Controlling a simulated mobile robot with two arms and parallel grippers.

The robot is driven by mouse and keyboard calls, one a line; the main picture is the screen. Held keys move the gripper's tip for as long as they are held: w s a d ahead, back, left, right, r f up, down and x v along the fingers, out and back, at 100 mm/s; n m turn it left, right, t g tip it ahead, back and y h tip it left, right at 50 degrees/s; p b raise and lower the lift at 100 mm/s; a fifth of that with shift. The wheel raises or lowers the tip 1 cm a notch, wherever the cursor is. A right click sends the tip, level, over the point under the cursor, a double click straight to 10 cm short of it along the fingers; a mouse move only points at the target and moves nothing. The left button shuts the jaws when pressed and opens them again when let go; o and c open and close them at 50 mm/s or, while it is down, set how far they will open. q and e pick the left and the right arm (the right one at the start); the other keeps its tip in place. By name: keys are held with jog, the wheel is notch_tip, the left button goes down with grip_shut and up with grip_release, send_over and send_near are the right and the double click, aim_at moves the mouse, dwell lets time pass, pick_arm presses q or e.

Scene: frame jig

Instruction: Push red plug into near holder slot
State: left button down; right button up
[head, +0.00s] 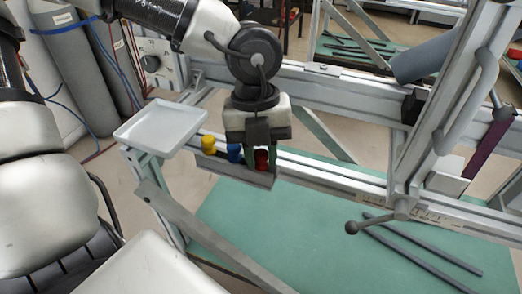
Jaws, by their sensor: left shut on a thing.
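The red plug (261,161) is between the fingers of my left gripper (261,155) in the head view. The gripper points down and is shut on the plug. The plug is at the right end of a narrow grey metal holder (236,173). The holder's front wall hides the plug's lower part, so I cannot tell how deep it sits in a slot. A blue plug (235,152) and a yellow plug (208,144) stand in the holder to the left. My right gripper is not in view.
A white tray (160,127) sits left of the holder. A green surface (290,225) lies below, with dark bars (420,250) at the right.

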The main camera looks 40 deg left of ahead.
pick_arm(q)
jog(key=shift+f, duration=0.1)
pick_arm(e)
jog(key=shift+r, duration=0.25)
pick_arm(q)
jog(key=c, duration=0.9)
grip_release()
jog(key=shift+o, duration=0.2)
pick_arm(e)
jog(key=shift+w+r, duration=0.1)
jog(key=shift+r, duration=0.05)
pick_arm(q)
jog(key=shift+r, duration=0.35)
notch_tip(320, 180, up, 10)
jog(key=a+p, duration=0.1)
jog(key=shift+w+a, duration=0.3)
jog(key=shift+w, duration=0.1)
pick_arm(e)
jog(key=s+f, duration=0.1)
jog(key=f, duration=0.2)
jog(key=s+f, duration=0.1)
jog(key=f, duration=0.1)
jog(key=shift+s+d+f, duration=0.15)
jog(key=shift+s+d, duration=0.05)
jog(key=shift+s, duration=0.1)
